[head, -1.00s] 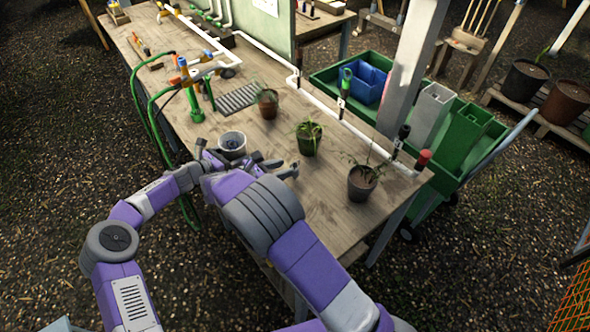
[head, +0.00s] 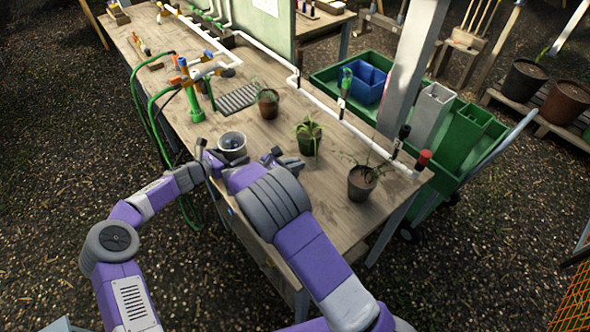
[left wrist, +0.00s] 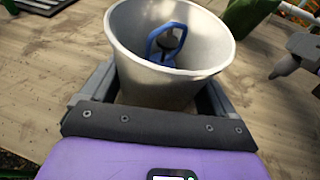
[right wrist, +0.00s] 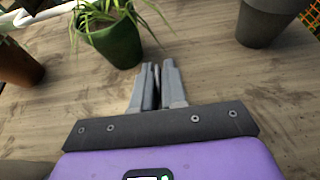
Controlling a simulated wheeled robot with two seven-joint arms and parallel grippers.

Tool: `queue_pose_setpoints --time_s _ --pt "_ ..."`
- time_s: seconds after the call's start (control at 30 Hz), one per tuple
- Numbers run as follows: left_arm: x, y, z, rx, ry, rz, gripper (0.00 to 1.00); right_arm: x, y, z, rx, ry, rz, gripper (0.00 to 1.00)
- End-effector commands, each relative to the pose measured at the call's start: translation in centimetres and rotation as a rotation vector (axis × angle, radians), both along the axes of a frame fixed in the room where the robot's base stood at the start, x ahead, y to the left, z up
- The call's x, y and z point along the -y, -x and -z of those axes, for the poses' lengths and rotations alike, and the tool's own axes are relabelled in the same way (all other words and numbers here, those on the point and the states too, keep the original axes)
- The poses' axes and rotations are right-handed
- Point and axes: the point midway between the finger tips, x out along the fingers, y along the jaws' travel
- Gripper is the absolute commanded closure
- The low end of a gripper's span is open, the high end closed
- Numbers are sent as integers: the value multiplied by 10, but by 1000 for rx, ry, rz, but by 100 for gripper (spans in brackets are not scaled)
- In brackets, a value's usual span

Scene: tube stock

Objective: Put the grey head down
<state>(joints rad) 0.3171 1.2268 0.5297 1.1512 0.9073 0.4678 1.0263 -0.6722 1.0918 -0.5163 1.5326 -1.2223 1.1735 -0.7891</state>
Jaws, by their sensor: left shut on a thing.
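A light grey pot (head: 232,139) stands upright on the bench in the head view. It fills the middle of the left wrist view (left wrist: 170,85). My left gripper (head: 212,158) is shut on this pot, with one finger on each side. Inside the pot lies a blue loop-shaped piece (left wrist: 167,40), with a small dark grey part behind it that I cannot make out clearly. My right gripper (right wrist: 157,80) is low over the bench, its fingers close together with only a narrow dark gap and nothing visible between them. I cannot make out a separate grey head for certain.
Potted plants stand near my right gripper: a green pot (right wrist: 108,40), a brown pot (head: 267,105) and a dark pot (head: 361,185). A ribbed grey tray (head: 238,98) and white piping (head: 322,105) lie beyond. Bare wood (right wrist: 215,75) surrounds the right fingers.

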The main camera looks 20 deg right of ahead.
Motion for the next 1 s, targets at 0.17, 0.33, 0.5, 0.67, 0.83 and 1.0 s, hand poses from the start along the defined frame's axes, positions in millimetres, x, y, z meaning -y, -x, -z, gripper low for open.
queue_pose_setpoints --time_s 0.17,0.33,0.5,0.67,0.83,1.0 --pt "0 0 0 0 0 0 29 0 0 0 0 0 0 100" --pt "0 0 0 0 0 0 29 0 0 0 0 0 0 100" --pt "0 0 0 0 0 0 29 0 0 -10 3 -2 0 100" --pt "0 0 0 0 0 0 29 0 0 -40 5 -4 1 100" --pt "0 0 0 0 0 0 29 0 0 -74 4 -4 2 100" --pt "0 0 0 0 0 0 29 0 0 -95 1 -2 1 100"
